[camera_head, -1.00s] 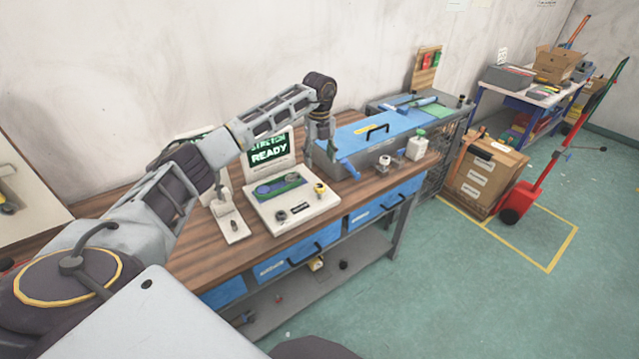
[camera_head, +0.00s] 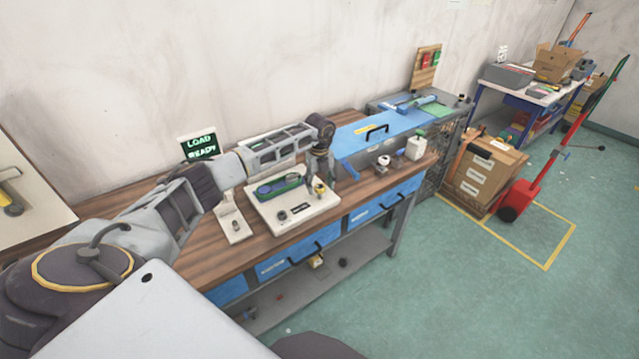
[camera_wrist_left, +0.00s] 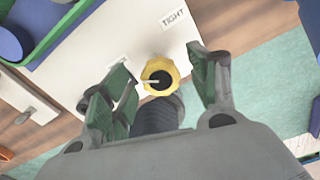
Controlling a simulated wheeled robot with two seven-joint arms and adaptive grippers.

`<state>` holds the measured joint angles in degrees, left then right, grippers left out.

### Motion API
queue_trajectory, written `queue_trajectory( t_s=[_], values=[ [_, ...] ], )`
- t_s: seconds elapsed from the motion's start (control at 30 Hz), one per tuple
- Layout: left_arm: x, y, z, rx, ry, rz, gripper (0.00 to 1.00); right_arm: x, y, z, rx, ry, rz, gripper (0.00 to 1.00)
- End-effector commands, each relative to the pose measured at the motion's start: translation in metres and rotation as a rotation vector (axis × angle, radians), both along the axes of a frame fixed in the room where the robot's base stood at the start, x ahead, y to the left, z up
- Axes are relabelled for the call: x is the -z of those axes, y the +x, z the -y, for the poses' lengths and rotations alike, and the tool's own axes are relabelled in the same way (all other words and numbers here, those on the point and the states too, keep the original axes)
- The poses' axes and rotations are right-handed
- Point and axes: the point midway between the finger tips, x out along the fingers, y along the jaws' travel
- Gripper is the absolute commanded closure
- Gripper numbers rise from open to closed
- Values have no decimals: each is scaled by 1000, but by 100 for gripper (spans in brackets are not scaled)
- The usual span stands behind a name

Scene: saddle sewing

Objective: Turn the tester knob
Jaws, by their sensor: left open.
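The tester (camera_head: 268,214) is a pale panel on the wooden workbench, with a green-rimmed blue part (camera_head: 279,187) on it. Its yellow knob (camera_head: 320,191) is at the panel's right side. In the left wrist view the yellow knob (camera_wrist_left: 171,70) has a dark centre and a pale pointer line, near a label reading TIGHT (camera_wrist_left: 173,17). My left gripper (camera_wrist_left: 160,66) is open, with one finger on each side of the knob; I cannot tell whether they touch it. In the head view the left gripper (camera_head: 321,176) is right above the knob. My right gripper is not in view.
A small screen (camera_head: 200,146) reading LOAD READY stands behind my left arm. A blue-topped machine (camera_head: 362,135) and a white bottle (camera_head: 416,148) stand to the right on the workbench (camera_head: 195,248). A small pale stand (camera_head: 232,222) is left of the tester.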

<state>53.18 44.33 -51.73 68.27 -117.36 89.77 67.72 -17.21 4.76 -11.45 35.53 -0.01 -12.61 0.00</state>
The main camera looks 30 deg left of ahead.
Motion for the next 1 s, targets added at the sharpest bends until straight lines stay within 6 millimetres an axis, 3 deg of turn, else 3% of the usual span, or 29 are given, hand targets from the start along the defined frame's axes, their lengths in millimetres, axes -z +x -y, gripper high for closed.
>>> queue_trajectory(
  t_s=[0.37,0.7,1.0],
  values=[
    [3,0,0,0,1,-1,41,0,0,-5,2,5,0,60],
    [3,0,0,0,0,0,85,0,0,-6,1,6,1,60],
    [3,0,-1,19,1,1,86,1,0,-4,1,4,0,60]
  ],
)
